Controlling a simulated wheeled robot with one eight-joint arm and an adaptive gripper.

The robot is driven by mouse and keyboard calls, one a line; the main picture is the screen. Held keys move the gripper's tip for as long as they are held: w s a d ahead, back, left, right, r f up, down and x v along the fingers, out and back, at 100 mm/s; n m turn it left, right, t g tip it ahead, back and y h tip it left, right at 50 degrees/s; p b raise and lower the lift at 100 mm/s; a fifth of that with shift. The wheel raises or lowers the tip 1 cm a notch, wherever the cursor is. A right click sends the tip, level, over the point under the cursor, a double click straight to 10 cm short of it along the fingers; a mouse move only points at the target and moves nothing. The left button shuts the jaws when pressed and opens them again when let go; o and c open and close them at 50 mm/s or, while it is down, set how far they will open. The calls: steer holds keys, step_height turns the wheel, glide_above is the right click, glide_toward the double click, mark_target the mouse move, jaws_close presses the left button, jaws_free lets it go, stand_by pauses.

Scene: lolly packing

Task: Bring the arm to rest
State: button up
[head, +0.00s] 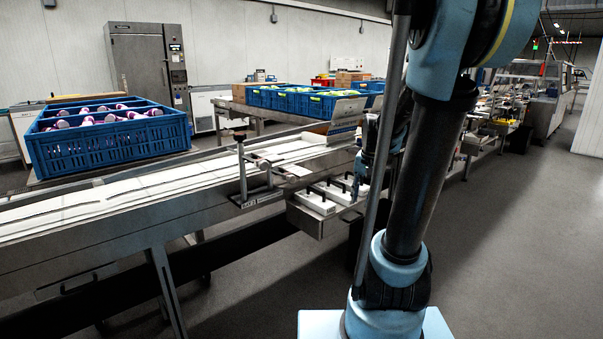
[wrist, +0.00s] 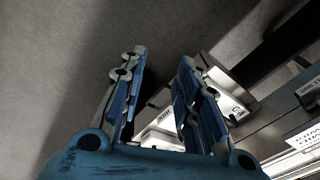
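My gripper (wrist: 160,75) shows in the wrist view with its two blue and grey fingers apart and nothing between them. It points down toward the grey floor, beside white boxes on a metal shelf at the right of the picture. In the head view my arm rises in the foreground right of centre. Part of my gripper (head: 364,160) shows behind it, by the end of the conveyor. The fingertips are mostly hidden there by my own arm.
A conveyor (head: 100,205) runs across the left, with a blue crate (head: 115,157) of purple-and-white items behind it. A low tray (head: 303,218) holds white boxes (head: 318,200) beside my gripper. More blue crates (head: 290,101) stand behind. The floor (head: 500,250) at right is clear.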

steer(key=s+f+n, duration=0.2)
steer(key=s+f, duration=0.1)
steer(key=s, duration=0.7)
steer(key=s+a+f+n, duration=0.1)
steer(key=s+f+n, duration=0.2)
steer(key=s, duration=0.7)
steer(key=shift+s+a+f+h, duration=0.15)
steer(key=shift+s+h, duration=0.05)
steer(key=shift+h, duration=0.2)
